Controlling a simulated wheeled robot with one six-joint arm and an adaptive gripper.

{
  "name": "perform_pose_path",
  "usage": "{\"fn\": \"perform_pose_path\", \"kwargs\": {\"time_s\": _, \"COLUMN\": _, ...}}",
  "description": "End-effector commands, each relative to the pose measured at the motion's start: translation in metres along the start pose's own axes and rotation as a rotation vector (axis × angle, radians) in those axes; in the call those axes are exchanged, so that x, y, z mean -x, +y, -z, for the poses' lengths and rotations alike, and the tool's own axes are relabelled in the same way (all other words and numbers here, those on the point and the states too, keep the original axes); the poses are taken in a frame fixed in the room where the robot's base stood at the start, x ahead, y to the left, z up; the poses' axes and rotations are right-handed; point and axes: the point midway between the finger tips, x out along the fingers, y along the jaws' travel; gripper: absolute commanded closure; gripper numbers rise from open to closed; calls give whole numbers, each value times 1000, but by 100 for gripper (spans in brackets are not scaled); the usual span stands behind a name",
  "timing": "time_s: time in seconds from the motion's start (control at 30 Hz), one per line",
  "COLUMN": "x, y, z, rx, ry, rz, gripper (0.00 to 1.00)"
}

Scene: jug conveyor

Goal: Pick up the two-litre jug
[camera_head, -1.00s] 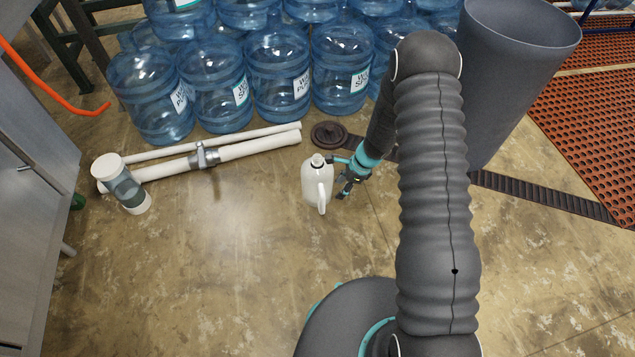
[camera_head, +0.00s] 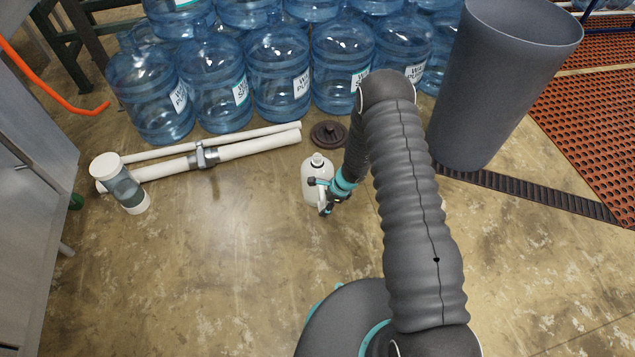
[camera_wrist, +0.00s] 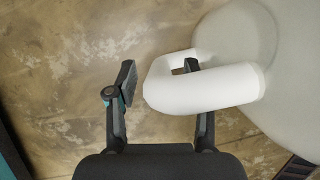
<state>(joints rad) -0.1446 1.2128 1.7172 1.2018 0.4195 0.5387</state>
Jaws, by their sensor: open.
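The two-litre jug is white with a loop handle and stands upright on the floor in the head view (camera_head: 309,187), right of the pipes. In the wrist view the jug's body (camera_wrist: 295,65) fills the right side, and its handle (camera_wrist: 215,90) reaches left toward the fingers. My gripper (camera_head: 326,197) is at the jug's near right side, partly covering it. In the wrist view my gripper (camera_wrist: 158,68) is open, with the handle's outer bend between the fingers. The left finger is clear of the handle. The right finger is partly hidden by the handle, its tip showing in the handle's opening.
Large blue water bottles (camera_head: 280,75) stand in rows behind. A dark round cover (camera_head: 328,134) and a tall grey bin (camera_head: 500,90) are behind and right. The front-left floor is clear.

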Motion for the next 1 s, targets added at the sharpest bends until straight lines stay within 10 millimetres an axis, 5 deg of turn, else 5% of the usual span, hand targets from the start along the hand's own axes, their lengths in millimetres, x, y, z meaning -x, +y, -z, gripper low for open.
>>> {"fn": "perform_pose_path", "kwargs": {"time_s": 0.33, "x": -9, "y": 0, "z": 0, "rx": 0, "ry": 0, "rz": 1, "gripper": 48}}
{"fn": "perform_pose_path", "kwargs": {"time_s": 0.57, "x": -9, "y": 0, "z": 0, "rx": 0, "ry": 0, "rz": 1, "gripper": 100}}
{"fn": "perform_pose_path", "kwargs": {"time_s": 1.0, "x": -6, "y": -1, "z": -1, "rx": 1, "ry": 0, "rz": 2, "gripper": 100}}
